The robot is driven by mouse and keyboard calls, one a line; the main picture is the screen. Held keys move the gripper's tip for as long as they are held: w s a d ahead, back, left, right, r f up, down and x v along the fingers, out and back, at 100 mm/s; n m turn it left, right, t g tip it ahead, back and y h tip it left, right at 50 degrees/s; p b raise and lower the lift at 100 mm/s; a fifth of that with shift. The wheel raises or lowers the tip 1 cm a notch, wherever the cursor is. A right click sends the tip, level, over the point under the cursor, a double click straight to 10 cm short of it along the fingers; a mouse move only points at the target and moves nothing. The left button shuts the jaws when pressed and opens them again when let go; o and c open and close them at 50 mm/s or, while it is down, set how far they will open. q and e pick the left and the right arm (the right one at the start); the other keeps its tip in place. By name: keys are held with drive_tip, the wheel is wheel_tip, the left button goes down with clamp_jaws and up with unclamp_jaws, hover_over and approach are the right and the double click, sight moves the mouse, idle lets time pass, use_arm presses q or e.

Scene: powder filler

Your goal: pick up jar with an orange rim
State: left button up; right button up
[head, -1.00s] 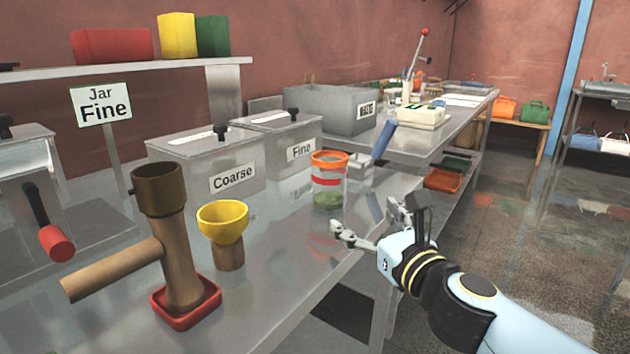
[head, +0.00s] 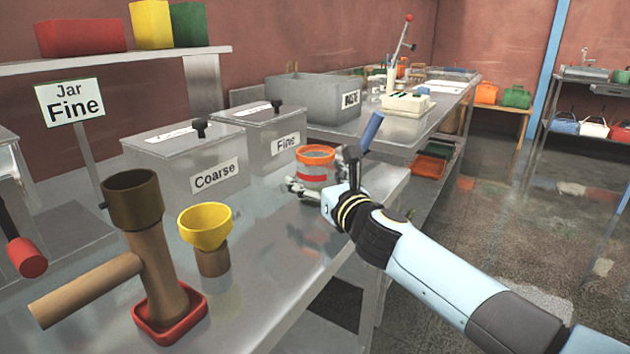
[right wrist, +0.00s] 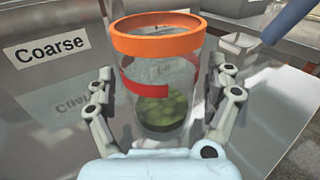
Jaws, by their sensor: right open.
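The jar with an orange rim (head: 315,153) stands upright on the metal table beside the Fine bin. It is clear, with a red band and some green contents low inside, as the right wrist view shows (right wrist: 157,75). My right gripper (head: 321,186) is at the jar, with its lower part hidden behind the gripper in the head view. In the right wrist view the open fingers (right wrist: 163,85) stand on either side of the jar, with a visible gap at least on the right. My left gripper is not in view.
The Coarse bin (head: 185,160) and Fine bin (head: 262,137) stand behind and left of the jar. A yellow funnel (head: 205,226) and a wooden-handled tool in a red tray (head: 170,318) stand at the front left. A blue handle (head: 372,131) rises just right of the jar.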

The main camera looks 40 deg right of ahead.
drive_tip(key=shift+w, duration=0.25)
drive_tip(key=c, duration=1.3)
drive_tip(key=shift+r, duration=0.1)
